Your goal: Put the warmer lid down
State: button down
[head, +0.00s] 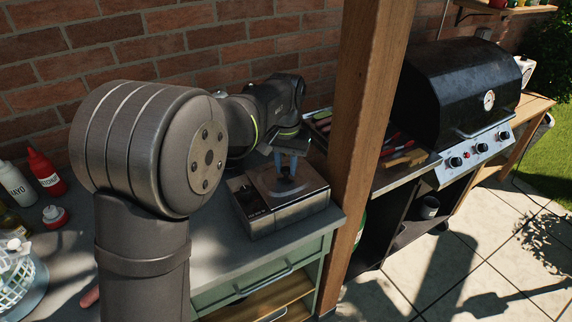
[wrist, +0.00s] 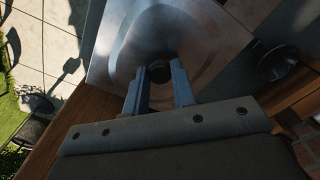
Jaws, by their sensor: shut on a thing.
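The warmer (head: 278,205) is a low, square metal box on the grey counter, near the wooden post. Its metal lid (head: 283,181) lies on or just above the top of the box; I cannot tell if there is a gap. In the wrist view the lid (wrist: 205,50) shows as a shiny plate with a round dark knob (wrist: 159,71). My gripper (head: 291,165) points down over the lid, and its blue fingers also show in the wrist view (wrist: 158,80). The fingers are shut on the lid's knob.
A wooden post (head: 362,110) stands just right of the warmer. Beyond it is a black grill (head: 458,90). A ketchup bottle (head: 46,172), a mayo bottle (head: 17,184) and a basket (head: 17,275) stand on the counter's left. Bare counter (head: 222,258) lies in front of the warmer's left side.

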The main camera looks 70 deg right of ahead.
aim_at(286, 169)
jog(key=shift+f, duration=0.4)
jog(key=c, duration=1.2)
grip_release()
jog(key=shift+r, duration=0.1)
notch_tip(286, 169, up, 13)
